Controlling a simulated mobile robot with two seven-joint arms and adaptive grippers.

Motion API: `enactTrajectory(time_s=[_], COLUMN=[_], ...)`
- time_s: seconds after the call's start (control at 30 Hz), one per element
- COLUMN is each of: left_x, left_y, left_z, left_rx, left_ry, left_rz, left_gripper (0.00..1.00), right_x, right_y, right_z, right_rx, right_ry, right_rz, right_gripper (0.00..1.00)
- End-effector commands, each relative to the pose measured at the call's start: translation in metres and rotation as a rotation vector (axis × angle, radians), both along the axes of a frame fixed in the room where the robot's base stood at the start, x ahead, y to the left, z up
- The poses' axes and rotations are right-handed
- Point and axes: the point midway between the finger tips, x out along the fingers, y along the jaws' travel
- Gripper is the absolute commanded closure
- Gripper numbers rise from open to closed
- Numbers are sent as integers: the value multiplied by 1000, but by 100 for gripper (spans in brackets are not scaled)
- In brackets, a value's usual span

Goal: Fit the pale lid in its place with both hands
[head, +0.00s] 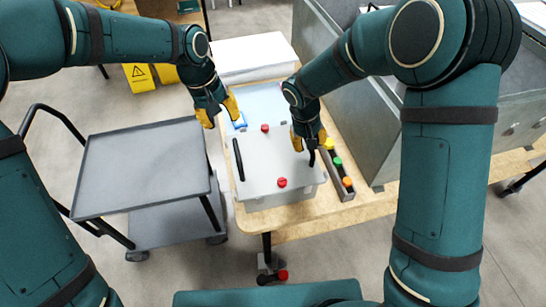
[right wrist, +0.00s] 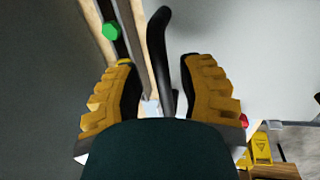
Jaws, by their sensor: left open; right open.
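The pale lid (head: 262,160) lies on top of the pale analyser box (head: 280,199) on the wooden table. It has a black handle (head: 239,160) along its left side and another at its right, mostly under my right gripper. Two red knobs (head: 282,182) show on top. My left gripper (head: 219,114) is open and empty above the box's far left corner, apart from the left handle. My right gripper (head: 309,142) is open; in the right wrist view the right handle (right wrist: 160,55) stands between its yellow fingers. Whether the fingers touch it I cannot tell.
A dark tray (head: 340,172) with yellow, green and orange knobs lies right of the box. A small blue thing (head: 240,121) is near my left gripper. A grey cart (head: 145,165) stands left. A large grey cabinet (head: 365,125) stands right. A yellow floor sign (head: 138,77) is behind.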

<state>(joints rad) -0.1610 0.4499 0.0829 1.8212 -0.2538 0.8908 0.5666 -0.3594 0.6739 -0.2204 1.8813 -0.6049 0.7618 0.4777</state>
Motion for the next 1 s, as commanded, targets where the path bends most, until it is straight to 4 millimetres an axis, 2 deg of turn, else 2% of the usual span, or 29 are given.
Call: enactTrajectory(time_s=[0.17,0.6,0.8,1.0], left_x=[0,0,0,0], left_y=[0,0,0,0], left_z=[2,2,2,1], left_rx=[0,0,0,0], left_ry=[1,0,0,0], left_rz=[0,0,1,1], left_gripper=[61,61,61,61], right_x=[0,-3,-4,-4], right_y=[3,19,23,23], right_z=[17,98,115,118], right_rx=[1,2,1,0], right_ry=[-4,-4,-2,0], right_rz=[1,1,0,0], right_gripper=[62,62,62,62])
